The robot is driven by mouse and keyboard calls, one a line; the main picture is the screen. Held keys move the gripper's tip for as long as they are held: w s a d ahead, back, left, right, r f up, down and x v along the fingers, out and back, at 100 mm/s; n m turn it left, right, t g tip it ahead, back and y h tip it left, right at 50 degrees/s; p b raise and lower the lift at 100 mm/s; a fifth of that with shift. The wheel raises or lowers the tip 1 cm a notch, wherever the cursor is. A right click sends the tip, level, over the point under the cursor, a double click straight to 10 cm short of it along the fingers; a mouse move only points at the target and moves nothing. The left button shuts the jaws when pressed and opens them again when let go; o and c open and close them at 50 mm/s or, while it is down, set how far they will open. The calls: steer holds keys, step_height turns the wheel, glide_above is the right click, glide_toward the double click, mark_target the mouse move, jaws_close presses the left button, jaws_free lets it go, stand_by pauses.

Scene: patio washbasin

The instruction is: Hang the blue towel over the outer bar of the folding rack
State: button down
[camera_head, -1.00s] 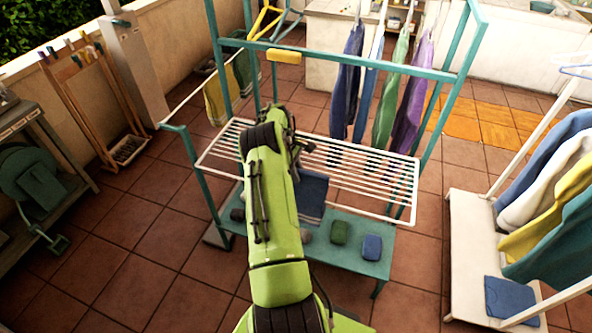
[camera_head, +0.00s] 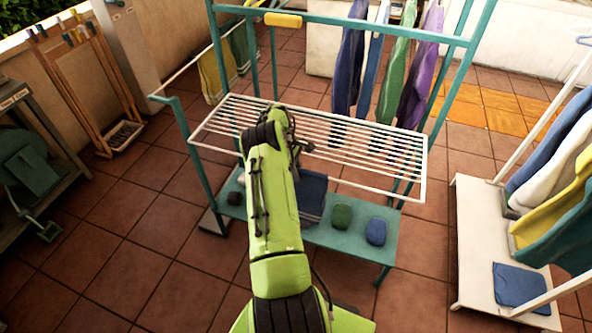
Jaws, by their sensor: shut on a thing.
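The blue towel (camera_head: 313,192) hangs below the end of my arm, by the front edge of the folding rack (camera_head: 395,190). My arm covers its left part. My gripper (camera_head: 301,148) is mostly hidden behind my wrist, over the rack's slats, and is shut on the towel. The rack is a white slatted frame on a teal stand. Its outer bar (camera_head: 370,189) runs along the near side. The towel shows below this bar's line; I cannot tell whether it touches the bar.
A teal lower shelf (camera_head: 290,228) holds a green bundle (camera_head: 342,216) and a blue bundle (camera_head: 376,232). Several garments hang behind the rack. A white stand (camera_head: 470,250) with hanging towels is at right, a wooden rack (camera_head: 80,90) at left. Tiled floor is clear at front left.

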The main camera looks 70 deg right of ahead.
steer(key=c, duration=0.8)
jaws_free()
step_height(320, 180, up, 9)
steer(key=p, duration=0.5)
steer(key=shift+r, duration=0.1)
